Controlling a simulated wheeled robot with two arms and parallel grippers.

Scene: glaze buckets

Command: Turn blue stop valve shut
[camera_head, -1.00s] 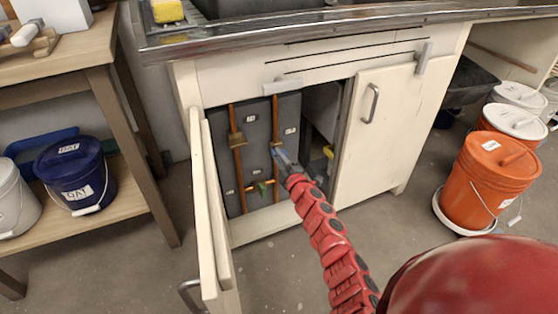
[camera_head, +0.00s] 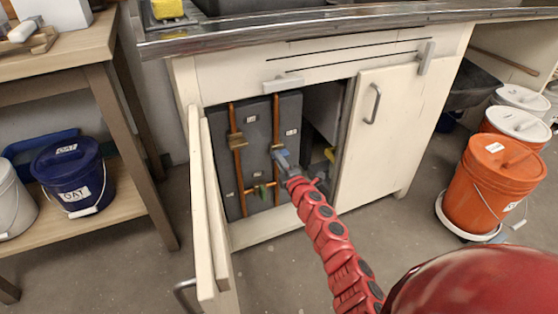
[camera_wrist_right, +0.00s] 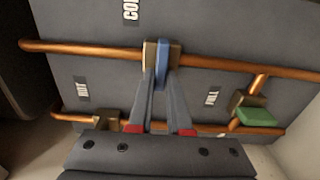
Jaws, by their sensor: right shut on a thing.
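In the head view my right gripper (camera_head: 284,160) reaches into the open cabinet (camera_head: 215,115), at the right copper pipe (camera_head: 276,125). The gripper mostly hides the valve there. My left gripper is not in view.
A green-handled valve (camera_wrist_right: 257,117) and another brass valve (camera_wrist_right: 108,121) are nearby. The open left cabinet door (camera_head: 203,210) stands left of my arm; the right door (camera_head: 375,135) is closed.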

